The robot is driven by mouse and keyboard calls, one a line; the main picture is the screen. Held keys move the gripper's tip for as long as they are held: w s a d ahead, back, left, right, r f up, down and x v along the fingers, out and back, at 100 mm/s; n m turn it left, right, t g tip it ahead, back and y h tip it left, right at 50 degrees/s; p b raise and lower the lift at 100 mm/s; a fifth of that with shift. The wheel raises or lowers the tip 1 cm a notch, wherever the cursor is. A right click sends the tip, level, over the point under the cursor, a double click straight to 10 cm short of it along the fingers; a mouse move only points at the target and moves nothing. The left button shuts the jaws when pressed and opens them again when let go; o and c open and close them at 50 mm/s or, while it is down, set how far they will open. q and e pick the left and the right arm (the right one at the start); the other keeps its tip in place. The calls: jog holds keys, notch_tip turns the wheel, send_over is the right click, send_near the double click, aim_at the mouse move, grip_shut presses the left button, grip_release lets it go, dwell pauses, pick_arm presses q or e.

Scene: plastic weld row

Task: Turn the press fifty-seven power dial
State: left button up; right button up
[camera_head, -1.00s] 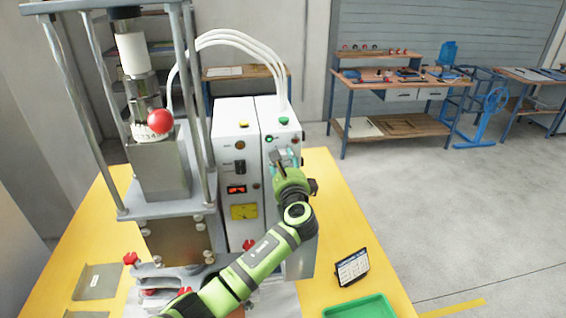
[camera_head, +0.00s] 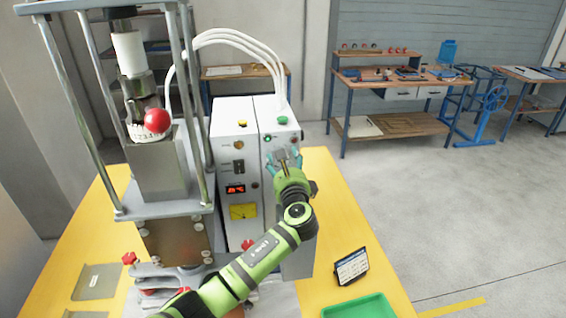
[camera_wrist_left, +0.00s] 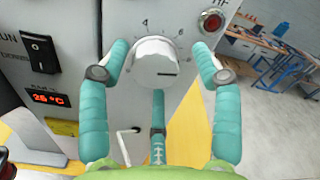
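The round white power dial (camera_wrist_left: 155,62) sits on the white cabinet front in the left wrist view. Its dark mark points to the right, and numbers such as 4 and 6 stand around it. My left gripper (camera_wrist_left: 160,62) has its teal fingers spread, one to each side of the dial and one below it, with gaps to the knob at both sides. In the head view my left gripper (camera_head: 284,162) is at the front of the right-hand control cabinet (camera_head: 270,113), and it largely hides the dial. My right gripper is not in view.
A black rocker switch (camera_wrist_left: 40,52), a red display reading about 25 °C (camera_wrist_left: 47,98) and a red lamp (camera_wrist_left: 212,21) are near the dial. The press frame (camera_head: 160,212) stands left. A small tablet (camera_head: 352,266) and a green tray (camera_head: 358,307) are on the yellow table.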

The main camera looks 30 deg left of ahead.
pick_arm(q)
jog(key=v, duration=1.2)
dwell(0.4)
